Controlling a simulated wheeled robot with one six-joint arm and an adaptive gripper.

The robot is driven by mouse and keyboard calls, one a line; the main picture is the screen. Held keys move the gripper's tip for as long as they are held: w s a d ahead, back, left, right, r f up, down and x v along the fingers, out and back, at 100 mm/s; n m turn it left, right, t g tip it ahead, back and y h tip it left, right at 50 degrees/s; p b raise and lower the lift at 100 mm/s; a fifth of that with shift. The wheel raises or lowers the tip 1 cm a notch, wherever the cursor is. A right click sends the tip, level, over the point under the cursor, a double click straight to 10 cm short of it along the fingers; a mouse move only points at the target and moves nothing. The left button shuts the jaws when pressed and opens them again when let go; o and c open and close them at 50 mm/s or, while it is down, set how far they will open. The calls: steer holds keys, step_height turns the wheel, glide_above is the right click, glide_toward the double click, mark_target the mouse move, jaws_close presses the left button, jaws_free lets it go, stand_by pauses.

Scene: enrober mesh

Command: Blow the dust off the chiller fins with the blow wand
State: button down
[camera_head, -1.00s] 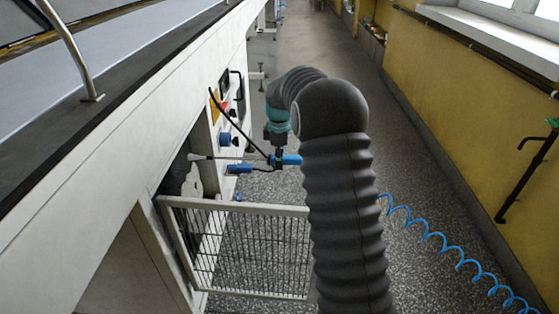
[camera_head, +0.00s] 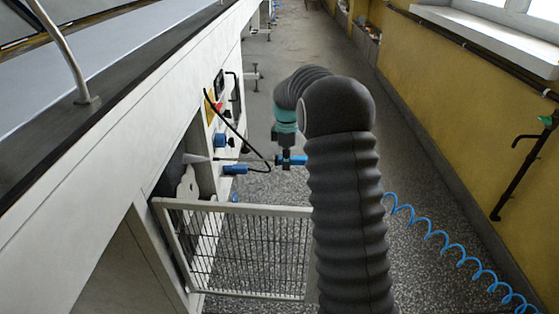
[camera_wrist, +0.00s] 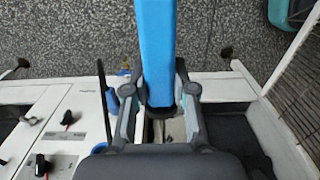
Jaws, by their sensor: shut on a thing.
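My gripper (camera_head: 287,157) is shut on the blue body of the blow wand (camera_head: 298,160), in front of the machine's side. In the wrist view the wand's blue body (camera_wrist: 155,45) stands between the two fingers. In the head view its thin tube points left, toward the machine's open lower bay (camera_head: 182,160). A pale cone (camera_head: 196,158) shows at the tube's tip, at the bay's mouth. Pale curved shapes (camera_head: 188,184) show inside the bay. I cannot make out the fins or any dust on them. My arm hides part of the wand's right end.
A wire-mesh door (camera_head: 245,250) stands open below the wand. The panel beside the bay carries a blue knob (camera_head: 220,140) and other controls. A coiled blue hose (camera_head: 440,240) hangs at right. The speckled aisle floor (camera_head: 310,40) is clear toward the back.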

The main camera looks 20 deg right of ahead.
steer(key=shift+s+d, duration=0.2)
steer(key=shift+d, duration=0.45)
steer(key=shift+f, duration=0.1)
step_height(320, 180, down, 7)
steer(key=d+b, duration=0.1)
steer(key=b, duration=0.4)
steer(key=a, duration=0.2)
steer(key=w+a, duration=0.1)
steer(key=a, duration=0.2)
steer(key=shift+w+a+f+p, duration=0.1)
steer(key=shift+w+a+p, duration=0.1)
steer(key=shift+a+p, duration=0.1)
steer(key=shift+s, duration=0.1)
steer(key=s+a+b, duration=0.3)
steer(key=s, duration=0.6)
steer(key=shift+s, duration=0.4)
stand_by(1.0)
stand_by(0.7)
